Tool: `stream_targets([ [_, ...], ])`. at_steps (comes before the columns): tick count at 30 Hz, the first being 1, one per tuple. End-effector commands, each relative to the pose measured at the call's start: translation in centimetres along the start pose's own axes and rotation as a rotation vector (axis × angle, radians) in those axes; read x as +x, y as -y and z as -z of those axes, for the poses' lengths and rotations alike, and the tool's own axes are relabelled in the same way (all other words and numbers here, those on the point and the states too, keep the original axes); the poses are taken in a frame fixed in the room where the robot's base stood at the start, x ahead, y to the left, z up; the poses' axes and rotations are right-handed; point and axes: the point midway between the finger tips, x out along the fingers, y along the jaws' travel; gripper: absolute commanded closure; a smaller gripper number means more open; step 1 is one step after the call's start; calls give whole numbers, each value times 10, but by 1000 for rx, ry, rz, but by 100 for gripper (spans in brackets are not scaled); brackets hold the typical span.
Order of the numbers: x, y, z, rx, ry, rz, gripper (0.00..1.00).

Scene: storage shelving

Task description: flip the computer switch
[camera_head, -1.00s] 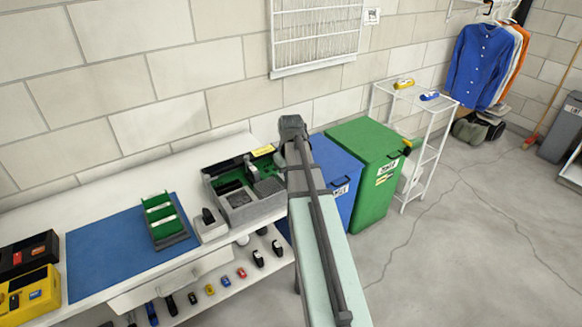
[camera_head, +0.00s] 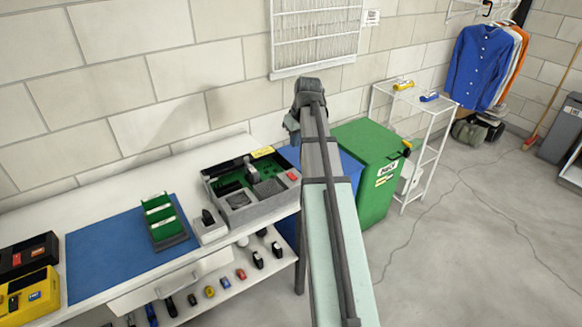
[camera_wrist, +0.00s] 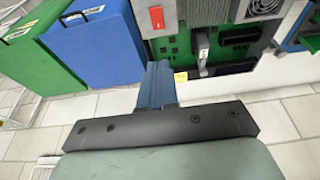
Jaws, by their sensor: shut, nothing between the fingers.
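The computer (camera_head: 238,206) is an open grey case with a green board, on the right end of the white workbench. Its red switch (camera_head: 293,175) is at the case's right end. In the wrist view the red switch (camera_wrist: 156,17) is at the top, just beyond my gripper (camera_wrist: 158,68), whose blue fingers are shut and empty. Case and fingers look apart there, though the exact distance is hard to judge. In the head view my gripper (camera_head: 292,126) is partly hidden by my arm, above and right of the case. I cannot tell the switch's on or off position.
A blue bin (camera_head: 351,170) and a green bin (camera_head: 372,165) stand right of the bench; my arm partly covers the blue one. The wall is behind.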

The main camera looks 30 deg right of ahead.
Motion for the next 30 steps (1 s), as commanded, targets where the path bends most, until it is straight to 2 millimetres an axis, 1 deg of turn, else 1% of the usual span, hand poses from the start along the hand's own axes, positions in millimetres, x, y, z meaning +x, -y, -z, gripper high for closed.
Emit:
stream_targets([
  [4, 5, 0, 0, 0, 1, 0, 100],
  [8, 18, 0, 0, 0, 1, 0, 100],
  [25, 102, 0, 0, 0, 2, 1, 100],
  [30, 121, 0, -7, 0, 2, 0, 100],
])
